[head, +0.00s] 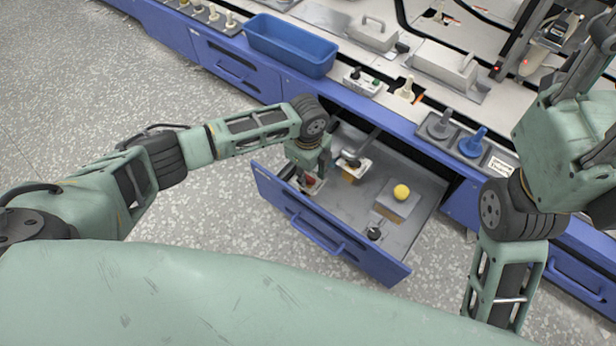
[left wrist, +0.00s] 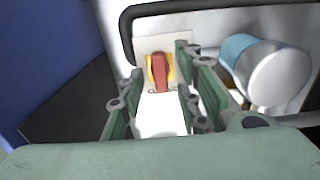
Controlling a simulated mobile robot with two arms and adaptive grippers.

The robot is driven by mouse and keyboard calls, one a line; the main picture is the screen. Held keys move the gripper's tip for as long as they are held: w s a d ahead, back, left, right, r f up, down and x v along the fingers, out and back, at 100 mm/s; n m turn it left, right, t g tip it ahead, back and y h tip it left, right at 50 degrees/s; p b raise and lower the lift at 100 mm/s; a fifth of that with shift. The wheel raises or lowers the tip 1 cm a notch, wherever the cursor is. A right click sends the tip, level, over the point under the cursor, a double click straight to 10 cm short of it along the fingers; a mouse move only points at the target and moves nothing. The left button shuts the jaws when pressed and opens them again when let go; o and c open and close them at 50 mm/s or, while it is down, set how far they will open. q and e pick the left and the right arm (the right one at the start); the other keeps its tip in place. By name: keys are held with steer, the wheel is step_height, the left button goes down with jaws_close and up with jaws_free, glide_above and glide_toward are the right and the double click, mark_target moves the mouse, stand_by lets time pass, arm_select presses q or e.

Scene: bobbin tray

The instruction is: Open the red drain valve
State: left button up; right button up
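The red drain valve (left wrist: 160,73) shows in the left wrist view as a red handle on a yellow base. It is fixed to a pale plate (left wrist: 178,44) with small lettering too blurred to read. My left gripper (left wrist: 161,85) is open, with one finger on each side of the handle as seen from the wrist; contact cannot be told. In the head view my left gripper (head: 310,180) reaches down into the left end of the open blue drawer (head: 335,248), with a bit of red at its tips.
The drawer also holds a yellow ball (head: 401,192) on a grey block, a black knob (head: 374,233) and a lever-like part (head: 352,160). A silvery cylinder (left wrist: 275,75) stands right of the valve. A blue bin (head: 290,45) sits on the bench above.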

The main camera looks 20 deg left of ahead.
arm_select(q)
steer(key=shift+f, duration=0.35)
steer(key=shift+c, duration=0.3)
jaws_close()
